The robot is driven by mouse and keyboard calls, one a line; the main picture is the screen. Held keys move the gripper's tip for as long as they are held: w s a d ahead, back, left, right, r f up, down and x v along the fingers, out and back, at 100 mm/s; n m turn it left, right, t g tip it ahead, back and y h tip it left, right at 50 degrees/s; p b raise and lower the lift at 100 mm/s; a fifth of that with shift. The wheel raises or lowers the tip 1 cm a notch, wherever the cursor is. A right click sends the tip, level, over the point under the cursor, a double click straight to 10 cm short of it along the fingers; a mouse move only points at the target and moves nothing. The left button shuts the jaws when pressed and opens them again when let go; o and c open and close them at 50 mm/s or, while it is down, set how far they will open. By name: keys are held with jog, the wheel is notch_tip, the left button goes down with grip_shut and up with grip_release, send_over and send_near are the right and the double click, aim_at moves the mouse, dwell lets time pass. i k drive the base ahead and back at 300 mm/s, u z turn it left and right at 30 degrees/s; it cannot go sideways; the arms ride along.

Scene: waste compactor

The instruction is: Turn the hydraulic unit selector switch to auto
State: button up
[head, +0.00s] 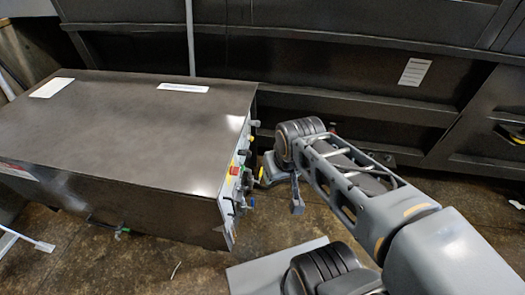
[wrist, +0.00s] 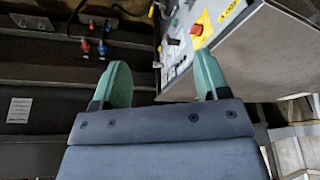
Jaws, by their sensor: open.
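The hydraulic unit is a large dark box (head: 140,125) at the left of the head view. Its light control panel (head: 229,212) is on the side facing my arm and also shows in the wrist view (wrist: 178,82). A red button on yellow (head: 235,170) stands out; it also shows in the wrist view (wrist: 197,29). Small dark knobs (head: 254,124) sit on the panel, but I cannot tell which is the selector switch. My gripper (head: 268,172) is beside the panel. In the wrist view its green fingertips (wrist: 164,82) are apart with nothing between them.
A dark metal wall (head: 350,80) with ribs runs behind the unit. Red and blue fittings (wrist: 92,47) show at upper left in the wrist view. The brown floor (head: 150,262) is mostly clear in front of the unit.

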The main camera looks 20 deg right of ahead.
aim_at(241, 153)
jog(key=u, duration=0.55)
jog(key=k, duration=1.3)
jog(key=i, duration=0.5)
jog(key=z, duration=0.55)
jog(key=i, duration=1.3)
jog(key=u, duration=0.65)
